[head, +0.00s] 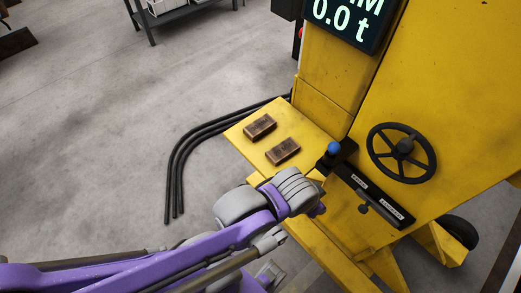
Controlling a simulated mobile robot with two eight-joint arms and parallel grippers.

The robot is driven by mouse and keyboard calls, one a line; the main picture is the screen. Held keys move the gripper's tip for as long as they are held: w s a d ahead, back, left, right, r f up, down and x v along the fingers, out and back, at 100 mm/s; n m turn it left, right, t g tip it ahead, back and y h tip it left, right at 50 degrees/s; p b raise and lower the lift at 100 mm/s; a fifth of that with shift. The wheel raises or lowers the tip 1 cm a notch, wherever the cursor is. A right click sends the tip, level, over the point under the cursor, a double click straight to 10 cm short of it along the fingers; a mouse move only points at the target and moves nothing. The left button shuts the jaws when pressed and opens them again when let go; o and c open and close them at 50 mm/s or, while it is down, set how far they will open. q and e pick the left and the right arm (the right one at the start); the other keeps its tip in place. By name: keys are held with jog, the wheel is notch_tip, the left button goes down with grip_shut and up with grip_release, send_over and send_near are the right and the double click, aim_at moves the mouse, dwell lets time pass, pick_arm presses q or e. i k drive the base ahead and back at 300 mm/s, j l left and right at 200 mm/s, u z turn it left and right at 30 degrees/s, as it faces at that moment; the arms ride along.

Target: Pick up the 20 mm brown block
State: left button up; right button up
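Two brown blocks lie flat on the yellow shelf (240,138) of the yellow machine, side by side and apart. One is the farther brown block (260,127); the other is the nearer brown block (283,152). They look alike in size, and I cannot read which is the 20 mm one. My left arm reaches in from the lower left, and its gripper (319,207) is at the shelf's near side, below and right of the nearer block, touching neither block. The wrist hides most of its fingers. My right gripper is not in view.
Right of the blocks are a blue-knobbed lever (334,149), a black control panel (372,195) and a black handwheel (402,153). A display (345,17) reads 0.0 t. Black cables (180,165) run on the floor left of the shelf. Open concrete floor lies farther left.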

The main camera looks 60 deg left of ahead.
aim_at(281, 152)
jog(key=u, duration=1.75)
jog(key=k+j, duration=0.1)
jog(key=j, duration=0.5)
jog(key=k+j+u, duration=0.1)
jog(key=j, duration=0.5)
jog(key=k+j, duration=0.1)
jog(key=j, duration=0.55)
jog(key=i+l, duration=0.15)
jog(key=l, duration=0.15)
jog(key=i+l, duration=0.2)
jog(key=l+u, duration=0.05)
jog(key=l, duration=0.05)
